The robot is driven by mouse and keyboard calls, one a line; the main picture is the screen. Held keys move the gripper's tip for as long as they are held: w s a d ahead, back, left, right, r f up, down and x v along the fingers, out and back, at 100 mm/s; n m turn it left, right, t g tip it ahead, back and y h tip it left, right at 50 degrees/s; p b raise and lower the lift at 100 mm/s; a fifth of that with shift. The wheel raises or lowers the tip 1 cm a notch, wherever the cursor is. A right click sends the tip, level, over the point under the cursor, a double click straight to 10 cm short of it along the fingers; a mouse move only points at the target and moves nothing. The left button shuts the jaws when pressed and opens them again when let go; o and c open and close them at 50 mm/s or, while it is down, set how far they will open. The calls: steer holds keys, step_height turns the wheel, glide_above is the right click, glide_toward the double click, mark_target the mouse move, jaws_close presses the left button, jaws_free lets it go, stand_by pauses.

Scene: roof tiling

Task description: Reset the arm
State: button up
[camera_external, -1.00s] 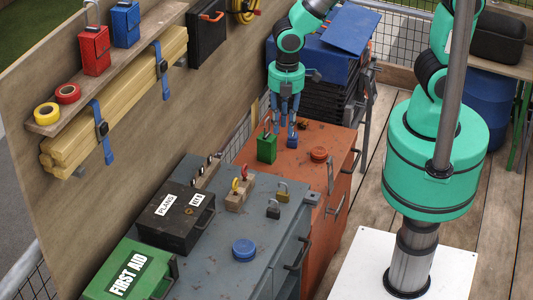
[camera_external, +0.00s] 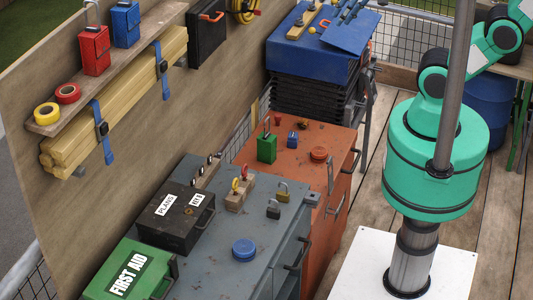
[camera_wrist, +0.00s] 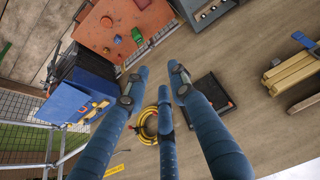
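My gripper (camera_wrist: 160,80) shows in the wrist view with its blue fingers apart and nothing between the tips. It is out of the external view, where my arm rises at the right and leaves the top right edge. A small blue padlock (camera_external: 292,138) sits on the orange cabinet top (camera_external: 285,160), beside a green padlock (camera_external: 266,147). The orange cabinet also shows at the top of the wrist view (camera_wrist: 108,42), well away from my fingers.
A grey cabinet (camera_external: 265,220) holds a black PLANS box (camera_external: 172,222), a blue round lid (camera_external: 244,249) and small padlocks. A green first aid box (camera_external: 130,272) is at the front left. A blue toolbox (camera_external: 310,55) stands behind. A plywood wall (camera_external: 215,90) is at left.

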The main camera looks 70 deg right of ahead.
steer(key=shift+s+d+r+m, duration=0.35)
steer(key=shift+s+d+m, duration=0.05)
steer(key=shift+s, duration=0.15)
steer(key=shift+f, duration=0.15)
step_height(320, 180, down, 7)
steer(key=b, duration=0.7)
